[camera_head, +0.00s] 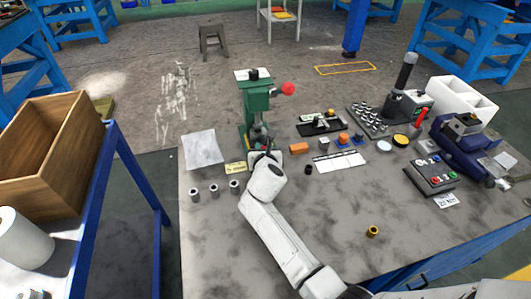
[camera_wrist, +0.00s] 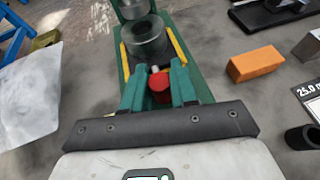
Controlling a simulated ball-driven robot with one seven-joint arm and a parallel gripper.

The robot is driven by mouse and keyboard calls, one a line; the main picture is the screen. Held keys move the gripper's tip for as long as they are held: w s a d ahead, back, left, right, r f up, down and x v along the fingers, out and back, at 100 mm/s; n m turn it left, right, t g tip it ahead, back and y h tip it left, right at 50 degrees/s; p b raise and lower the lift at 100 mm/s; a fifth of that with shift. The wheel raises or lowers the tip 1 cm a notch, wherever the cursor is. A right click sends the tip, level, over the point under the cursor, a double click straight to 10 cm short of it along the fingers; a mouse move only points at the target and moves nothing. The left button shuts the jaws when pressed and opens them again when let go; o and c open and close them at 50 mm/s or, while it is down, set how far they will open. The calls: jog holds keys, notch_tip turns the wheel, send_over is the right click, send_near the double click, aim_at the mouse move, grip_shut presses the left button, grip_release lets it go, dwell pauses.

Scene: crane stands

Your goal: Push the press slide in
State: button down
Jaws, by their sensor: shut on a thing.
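The green press (camera_head: 257,97) stands on the table with a red ball on its lever. In the wrist view its green base (camera_wrist: 192,68) carries two yellow rails. A grey metal cylinder-like part (camera_wrist: 146,40) sits between the rails, in the area of the press slide. A red knob (camera_wrist: 159,86) with a short metal stem is at the near end of the rails. My gripper (camera_wrist: 158,82) has its teal fingers on either side of this knob and is shut on it. In the head view my gripper (camera_head: 262,155) is at the front of the press, its fingertips mostly hidden.
An orange block (camera_head: 298,148) lies right of the press. Several small metal cylinders (camera_head: 214,190) stand at front left. A white sheet (camera_head: 202,149) lies left, and a black ring (camera_head: 308,169) lies right. The table front is mostly clear around a brass ring (camera_head: 373,231).

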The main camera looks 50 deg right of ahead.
jog(key=shift+w+r, duration=0.1)
jog(key=shift+w, duration=0.05)
jog(key=c, duration=1.3)
grip_release()
jog(key=o, duration=0.3)
jog(key=shift+d, duration=0.15)
jog(key=shift+o, duration=0.2)
jog(key=p+v, duration=0.2)
jog(key=v, duration=0.8)
jog(key=shift+s+a, duration=0.25)
jog(key=shift+a, duration=0.05)
